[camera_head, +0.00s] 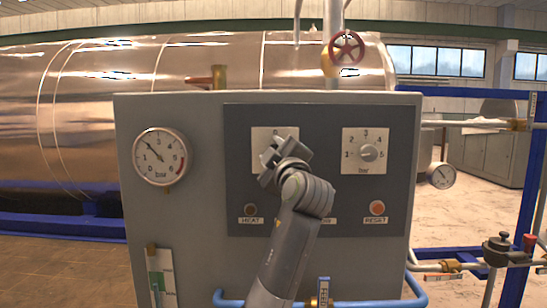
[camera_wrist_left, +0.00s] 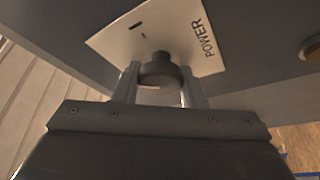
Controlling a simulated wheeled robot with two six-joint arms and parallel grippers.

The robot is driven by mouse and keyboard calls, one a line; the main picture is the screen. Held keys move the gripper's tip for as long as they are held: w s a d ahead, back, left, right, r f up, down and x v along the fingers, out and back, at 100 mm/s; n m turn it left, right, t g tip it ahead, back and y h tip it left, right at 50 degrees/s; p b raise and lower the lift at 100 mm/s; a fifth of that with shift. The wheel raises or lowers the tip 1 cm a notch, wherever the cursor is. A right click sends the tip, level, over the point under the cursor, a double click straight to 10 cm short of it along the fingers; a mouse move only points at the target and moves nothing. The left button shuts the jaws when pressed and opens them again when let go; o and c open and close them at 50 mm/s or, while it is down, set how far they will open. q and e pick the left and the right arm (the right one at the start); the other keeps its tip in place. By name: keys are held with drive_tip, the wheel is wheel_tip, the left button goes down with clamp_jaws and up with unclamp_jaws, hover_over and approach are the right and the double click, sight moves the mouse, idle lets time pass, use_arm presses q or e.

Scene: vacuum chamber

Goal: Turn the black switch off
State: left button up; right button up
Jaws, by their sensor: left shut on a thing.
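The black switch (camera_wrist_left: 160,72) is a round knob on a white plate (camera_wrist_left: 130,32) marked POWER in the left wrist view. A short line mark shows on the plate. In the head view the plate (camera_head: 260,132) is on the dark panel, and my gripper hides the switch. My left gripper (camera_head: 270,158) is at the plate, reaching up from below. In the left wrist view its two fingers (camera_wrist_left: 158,88) stand on either side of the knob, shut on it. My right gripper is not in view.
A grey cabinet carries a pressure gauge (camera_head: 162,157) at left and a second dial knob (camera_head: 367,153) at right. Below are the HEAT lamp (camera_head: 250,210) and red RESET button (camera_head: 377,208). Blue pipes (camera_head: 380,303) run along the bottom. A red valve wheel (camera_head: 347,48) is above.

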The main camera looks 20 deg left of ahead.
use_arm(q)
drive_tip(key=n+g, duration=0.1)
drive_tip(key=n, duration=0.3)
drive_tip(key=shift+g, duration=0.3)
drive_tip(key=shift+f+n+g+h+p, duration=0.15)
drive_tip(key=shift+n+g+h+p, duration=0.35)
drive_tip(key=shift+n, duration=1.2)
drive_tip(key=o, duration=0.9)
drive_tip(key=shift+o, duration=0.2)
